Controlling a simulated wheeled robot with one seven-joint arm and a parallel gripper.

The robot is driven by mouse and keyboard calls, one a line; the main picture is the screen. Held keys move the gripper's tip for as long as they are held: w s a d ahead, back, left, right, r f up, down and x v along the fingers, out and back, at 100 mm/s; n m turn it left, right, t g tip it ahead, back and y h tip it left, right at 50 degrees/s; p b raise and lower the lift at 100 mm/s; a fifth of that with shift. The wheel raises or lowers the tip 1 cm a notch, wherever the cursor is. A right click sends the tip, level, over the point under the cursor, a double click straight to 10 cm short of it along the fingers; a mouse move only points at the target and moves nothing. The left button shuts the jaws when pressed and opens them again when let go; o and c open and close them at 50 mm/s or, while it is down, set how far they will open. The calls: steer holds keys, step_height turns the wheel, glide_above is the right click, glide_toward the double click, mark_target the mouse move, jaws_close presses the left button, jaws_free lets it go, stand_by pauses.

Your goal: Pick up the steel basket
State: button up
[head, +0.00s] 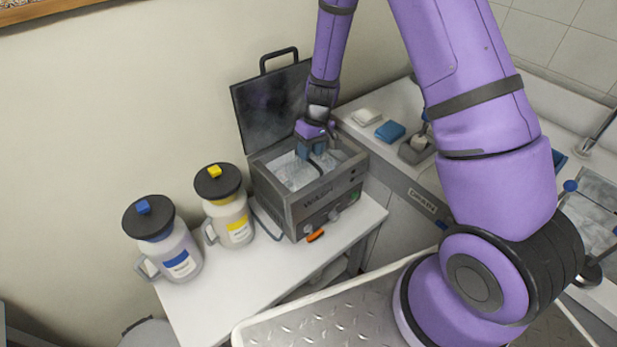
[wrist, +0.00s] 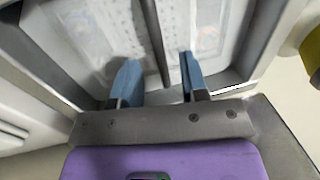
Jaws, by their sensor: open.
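The steel basket (head: 296,174) sits inside the open grey box-shaped bath (head: 312,209). Its pale inside also shows in the wrist view (wrist: 212,30), with a dark narrow bar (wrist: 153,38), seemingly its handle, crossing the middle. My gripper (head: 312,151) reaches down over the bath from above. In the wrist view its two blue fingers (wrist: 160,72) are apart, one on each side of the bar's line. Nothing is held between them. Whether the fingers touch the bar cannot be told.
The bath's dark lid (head: 268,107) stands open behind it. A yellow-labelled jug (head: 231,220) and a blue-labelled jug (head: 176,255) stand to the left. The white table's front (head: 225,300) is clear. A counter (head: 385,108) with small items is right.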

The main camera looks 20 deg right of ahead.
steer(key=shift+a+f, duration=0.2)
steer(key=shift+f, duration=0.65)
steer(key=shift+a+f, duration=0.15)
steer(key=shift+f, duration=0.7)
steer(key=shift+f, duration=0.25)
jaws_close()
